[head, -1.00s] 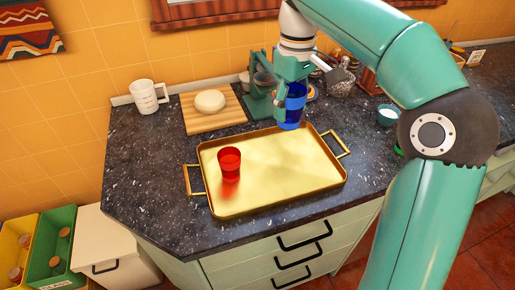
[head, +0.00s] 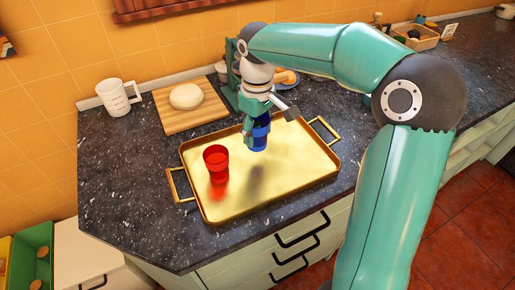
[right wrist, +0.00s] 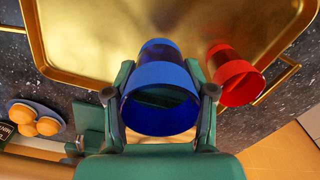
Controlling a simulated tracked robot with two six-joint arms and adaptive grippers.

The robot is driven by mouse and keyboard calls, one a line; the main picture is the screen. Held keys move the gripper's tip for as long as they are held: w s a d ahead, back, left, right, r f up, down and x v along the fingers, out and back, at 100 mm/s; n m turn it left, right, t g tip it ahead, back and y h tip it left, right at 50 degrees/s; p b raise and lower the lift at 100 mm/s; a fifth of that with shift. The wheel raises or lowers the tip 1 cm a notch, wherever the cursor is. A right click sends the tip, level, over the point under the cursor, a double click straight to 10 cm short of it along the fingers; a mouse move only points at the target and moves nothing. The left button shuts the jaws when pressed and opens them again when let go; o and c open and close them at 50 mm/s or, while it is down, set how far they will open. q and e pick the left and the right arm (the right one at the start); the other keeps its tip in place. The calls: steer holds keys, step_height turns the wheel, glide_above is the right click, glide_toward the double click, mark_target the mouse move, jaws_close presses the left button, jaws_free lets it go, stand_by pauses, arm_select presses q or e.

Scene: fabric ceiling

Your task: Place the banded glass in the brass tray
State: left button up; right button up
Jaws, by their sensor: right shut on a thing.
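The blue glass (head: 260,141), which shows a darker band, is held upright in my right gripper (head: 258,122). The right wrist view shows the gripper's fingers on both sides of the blue glass (right wrist: 160,108). The glass hangs over the far middle part of the brass tray (head: 310,187), and a shadow lies on the tray floor below it. A red glass (head: 216,163) stands upright in the tray's left part; it also shows in the right wrist view (right wrist: 235,80), beside the blue glass and apart from it. My left gripper is not in view.
A wooden board (head: 172,121) with a pale round piece (head: 186,96) lies behind the tray, and a white measuring cup (head: 116,98) stands left of it. A green press (head: 232,85) stands behind my gripper. The tray's right and front parts are bare.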

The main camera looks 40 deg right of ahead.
mark_target(258, 148)
steer(key=shift+f, duration=3)
steer(key=shift+f, duration=0.2)
steer(key=o, duration=1.2)
steer(key=shift+o, duration=0.2)
steer(key=shift+r, duration=0.1)
step_height(258, 148, up, 12)
steer(key=shift+p, duration=0.35)
steer(key=shift+s, duration=0.1)
